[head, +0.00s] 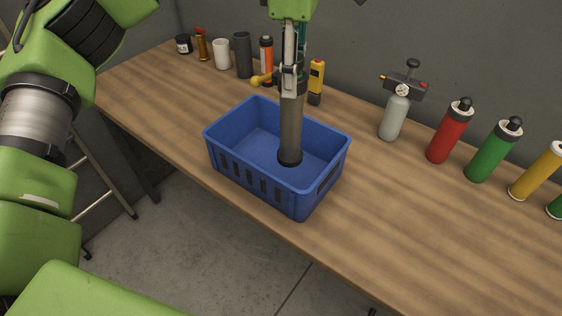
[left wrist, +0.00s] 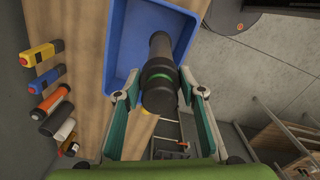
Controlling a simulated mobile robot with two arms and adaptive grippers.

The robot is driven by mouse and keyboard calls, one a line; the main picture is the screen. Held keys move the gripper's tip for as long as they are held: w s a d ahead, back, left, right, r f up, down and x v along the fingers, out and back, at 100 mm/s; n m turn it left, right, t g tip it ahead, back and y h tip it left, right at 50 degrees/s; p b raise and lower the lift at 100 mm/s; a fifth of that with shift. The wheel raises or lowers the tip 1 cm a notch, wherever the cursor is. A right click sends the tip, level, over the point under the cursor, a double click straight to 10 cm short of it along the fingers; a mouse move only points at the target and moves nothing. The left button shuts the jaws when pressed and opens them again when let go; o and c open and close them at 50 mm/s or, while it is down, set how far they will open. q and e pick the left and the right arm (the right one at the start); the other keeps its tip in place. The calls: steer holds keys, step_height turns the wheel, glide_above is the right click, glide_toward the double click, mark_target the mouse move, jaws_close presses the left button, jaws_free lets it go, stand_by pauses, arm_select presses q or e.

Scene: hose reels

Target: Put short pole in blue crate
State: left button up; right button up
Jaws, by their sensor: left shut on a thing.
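The short pole (head: 290,130) is a dark grey cylinder with a black end cap. It hangs upright from my left gripper (head: 291,82), which is shut on its upper part. Its lower end shows within the outline of the blue crate (head: 250,193); I cannot tell whether it touches the crate floor. In the left wrist view the pole (left wrist: 160,48) points away between the two fingers of my left gripper (left wrist: 160,92), with the blue crate (left wrist: 113,50) beyond it. The crate stands on the wooden table near its front edge and looks otherwise empty. My right gripper is not in view.
Behind the crate stand a yellow tester (head: 316,78), an orange bottle (head: 266,50), a dark cylinder (head: 243,55) and a white cup (head: 221,54). To the right are a grey gauge bottle (head: 394,117), a red bottle (head: 448,133) and a green bottle (head: 492,152). The table's front right is clear.

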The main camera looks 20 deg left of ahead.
mark_target(292, 121)
arm_select(q)
steer(key=shift+w+f, duration=0.2)
steer(key=shift+f, duration=0.7)
steer(key=f, duration=0.3)
steer(key=f+p, duration=0.1)
steer(key=shift+s+f, duration=0.25)
steer(key=shift+f, duration=0.15)
step_height(292, 121, down, 4)
steer(key=shift+r+p, duration=0.15)
steer(key=shift+p, duration=0.35)
steer(key=shift+f, duration=0.3)
steer(key=o, duration=1.4)
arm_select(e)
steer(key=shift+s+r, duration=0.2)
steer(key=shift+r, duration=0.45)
